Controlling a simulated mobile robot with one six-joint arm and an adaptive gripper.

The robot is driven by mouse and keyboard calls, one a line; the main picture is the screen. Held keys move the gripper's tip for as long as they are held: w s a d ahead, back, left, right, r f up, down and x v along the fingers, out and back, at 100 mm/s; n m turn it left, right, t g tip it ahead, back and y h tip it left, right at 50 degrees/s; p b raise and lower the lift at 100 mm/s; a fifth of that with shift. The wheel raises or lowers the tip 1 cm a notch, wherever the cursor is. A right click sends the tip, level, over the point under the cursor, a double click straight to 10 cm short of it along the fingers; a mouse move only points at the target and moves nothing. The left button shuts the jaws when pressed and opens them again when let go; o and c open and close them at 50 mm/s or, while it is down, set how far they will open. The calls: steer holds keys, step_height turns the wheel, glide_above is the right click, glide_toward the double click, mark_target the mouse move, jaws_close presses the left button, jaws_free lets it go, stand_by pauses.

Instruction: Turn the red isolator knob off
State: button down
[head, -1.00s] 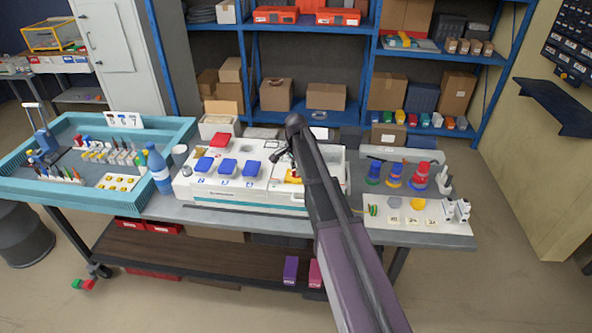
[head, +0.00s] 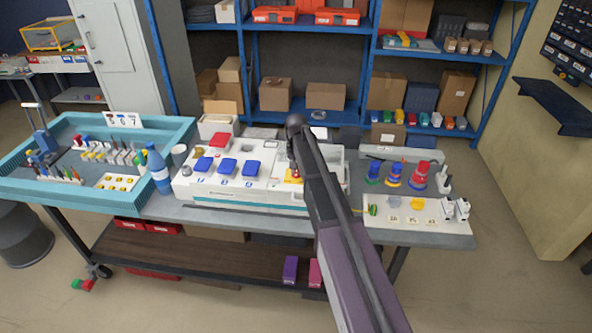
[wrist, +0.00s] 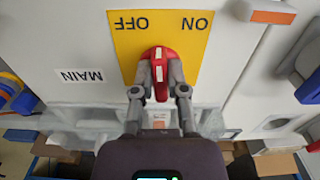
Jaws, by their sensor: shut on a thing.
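The red isolator knob (wrist: 158,62) is on a yellow plate (wrist: 128,45) marked OFF and ON, both upside down in the wrist view. Its white-marked grip stands about upright in that picture, between the two words. My gripper (wrist: 159,91) is shut on the knob, one finger on each side of the grip. In the head view a corner of the yellow plate (head: 291,181) shows beside my arm, which hides most of the gripper and knob.
The white panel box (head: 245,203) also carries several blue socket covers (head: 227,166). A blue bottle (head: 158,169) stands at its left. Blue and red plugs (head: 396,176) and a white board (head: 380,222) are at its right. A MAIN label (wrist: 79,75) is beside the yellow plate.

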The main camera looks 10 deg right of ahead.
steer(key=n, duration=0.4)
steer(key=shift+d+n, duration=0.15)
steer(key=shift+n, duration=0.15)
steer(key=n, duration=0.3)
steer(key=shift+n, duration=0.3)
steer(key=c, duration=0.7)
jaws_free()
steer(key=shift+o, duration=0.2)
